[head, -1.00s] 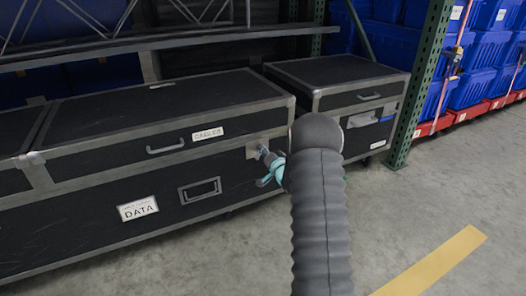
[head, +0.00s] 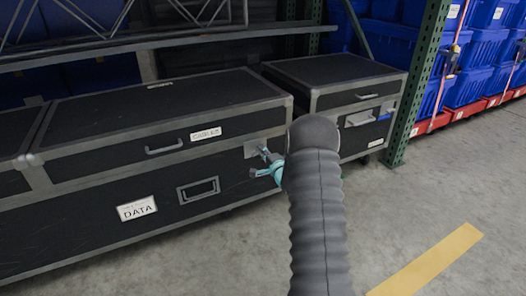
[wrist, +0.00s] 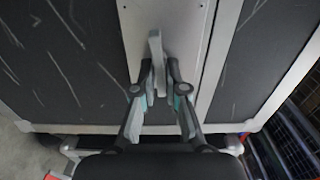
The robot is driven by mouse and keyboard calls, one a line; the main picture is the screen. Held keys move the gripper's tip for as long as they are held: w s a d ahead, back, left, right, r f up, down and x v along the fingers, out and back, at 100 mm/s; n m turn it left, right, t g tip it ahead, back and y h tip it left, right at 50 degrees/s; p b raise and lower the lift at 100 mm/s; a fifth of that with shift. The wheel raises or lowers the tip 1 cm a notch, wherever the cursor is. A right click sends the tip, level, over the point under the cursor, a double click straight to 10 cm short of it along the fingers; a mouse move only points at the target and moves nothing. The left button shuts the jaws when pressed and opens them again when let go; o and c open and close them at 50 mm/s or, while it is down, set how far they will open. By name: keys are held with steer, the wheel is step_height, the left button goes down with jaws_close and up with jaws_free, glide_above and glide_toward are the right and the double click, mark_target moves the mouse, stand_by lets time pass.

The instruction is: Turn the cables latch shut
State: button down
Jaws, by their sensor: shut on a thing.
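The case labelled CABLES (head: 206,134) is a black road case with grey metal edges. Its latch plate (head: 251,149) is on the front near the right end, and it also shows as a pale grey plate in the wrist view (wrist: 190,35). The latch lever (wrist: 155,47) is a short grey bar on that plate, roughly upright in the wrist view. My gripper (wrist: 159,76) is shut on the lever, one finger on each side. In the head view my gripper (head: 266,164) is at the plate, and my arm hides part of it.
A DATA label (head: 136,208) and a recessed handle (head: 199,190) are on the case front. A smaller case (head: 345,75) stands to the right, beside a green rack post (head: 416,85). Blue totes stand behind. The floor in front is clear, with a yellow stripe (head: 425,262).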

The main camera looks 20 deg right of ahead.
steer(key=shift+a+f, duration=0.15)
steer(key=shift+f, duration=0.05)
stand_by(0.4)
steer(key=c, duration=1.3)
jaws_free()
steer(key=shift+r, duration=0.1)
steer(key=shift+s, duration=0.1)
steer(key=shift+s, duration=0.25)
steer(key=s, duration=1.1)
steer(key=shift+s+d, duration=0.2)
steer(key=shift+d, duration=0.05)
